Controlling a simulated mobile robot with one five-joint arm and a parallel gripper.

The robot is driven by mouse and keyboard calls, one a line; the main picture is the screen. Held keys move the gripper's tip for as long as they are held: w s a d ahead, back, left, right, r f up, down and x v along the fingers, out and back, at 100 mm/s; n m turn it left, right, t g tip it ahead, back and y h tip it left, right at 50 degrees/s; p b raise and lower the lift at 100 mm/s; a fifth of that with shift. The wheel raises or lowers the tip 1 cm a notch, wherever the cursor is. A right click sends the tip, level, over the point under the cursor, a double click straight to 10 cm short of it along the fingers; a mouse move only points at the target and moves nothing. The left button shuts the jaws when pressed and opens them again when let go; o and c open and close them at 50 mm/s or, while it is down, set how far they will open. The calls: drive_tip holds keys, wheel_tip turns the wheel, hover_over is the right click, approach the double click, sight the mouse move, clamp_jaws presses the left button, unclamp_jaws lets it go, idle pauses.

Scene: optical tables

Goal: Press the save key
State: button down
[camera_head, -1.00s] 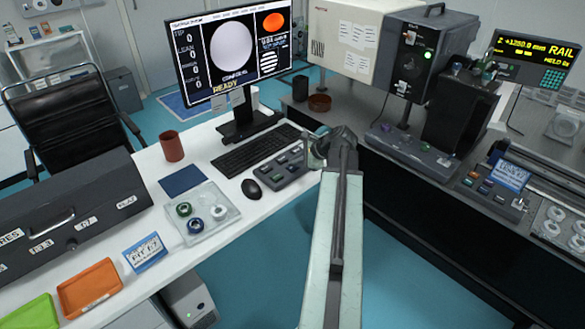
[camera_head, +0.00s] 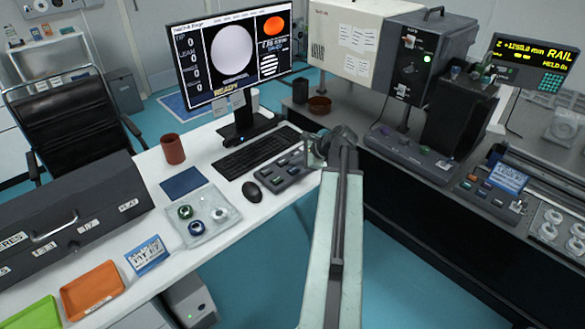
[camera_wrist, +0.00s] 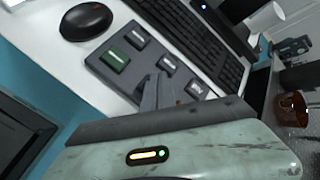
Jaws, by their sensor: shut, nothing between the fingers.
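The dark grey keypad (camera_head: 275,174) lies on the white desk, right of the mouse. In the wrist view its panel (camera_wrist: 132,80) carries a green key (camera_wrist: 115,59) and several grey keys, including one near the middle (camera_wrist: 168,62). The labels are too small to read, so I cannot tell which is the save key. My gripper (camera_head: 314,158) is at the keypad's right end. In the wrist view my gripper (camera_wrist: 158,92) is shut and empty, its fingers over the panel and hiding part of it. I cannot tell whether it touches a key.
A black mouse (camera_head: 252,192) and keyboard (camera_head: 257,151) flank the keypad. The monitor (camera_head: 232,55) stands behind and reads READY. A clear tray (camera_head: 203,229) with ringed parts and a red cup (camera_head: 173,149) are to the left. The instrument bench (camera_head: 428,219) is on the right.

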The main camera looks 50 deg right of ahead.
sight(295, 170)
wheel_tip(295, 170, up, 5)
drive_tip(key=p, duration=0.5)
idle(0.3)
drive_tip(key=shift+a, duration=0.1)
idle(0.4)
